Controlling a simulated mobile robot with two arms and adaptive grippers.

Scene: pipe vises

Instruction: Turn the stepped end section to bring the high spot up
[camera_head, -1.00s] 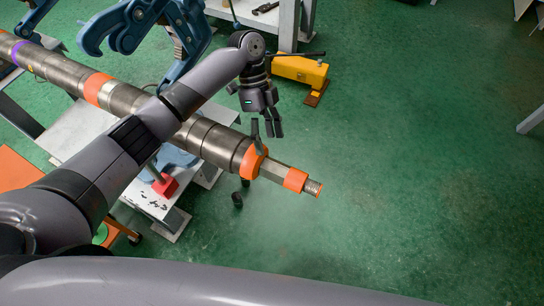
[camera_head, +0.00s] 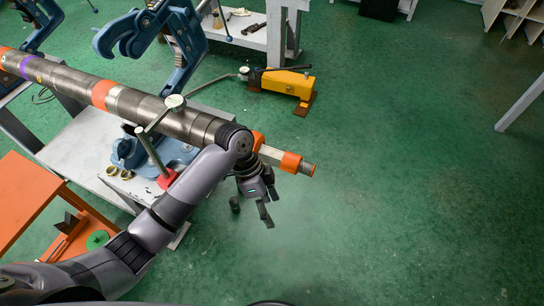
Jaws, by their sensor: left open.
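The long steel shaft (camera_head: 60,78) slants across the upper left, with orange bands and a purple ring. Its stepped end section (camera_head: 272,153) points right, with an orange collar (camera_head: 291,162) near the narrow tip (camera_head: 308,169). My left gripper (camera_head: 270,211) is open and empty, pointing down, in the picture just below the end section and apart from it. My left wrist hides part of the shaft left of the orange step (camera_head: 258,141). A dial gauge (camera_head: 175,102) on a red-based stand (camera_head: 167,178) sits at the shaft. My right gripper is not in view.
A blue vise (camera_head: 180,50) with a hooked jaw stands behind the shaft, on a white bench (camera_head: 70,150). A yellow pump (camera_head: 287,84) lies on the floor beyond the shaft end. An orange table (camera_head: 25,195) is at left. The green floor at right is clear.

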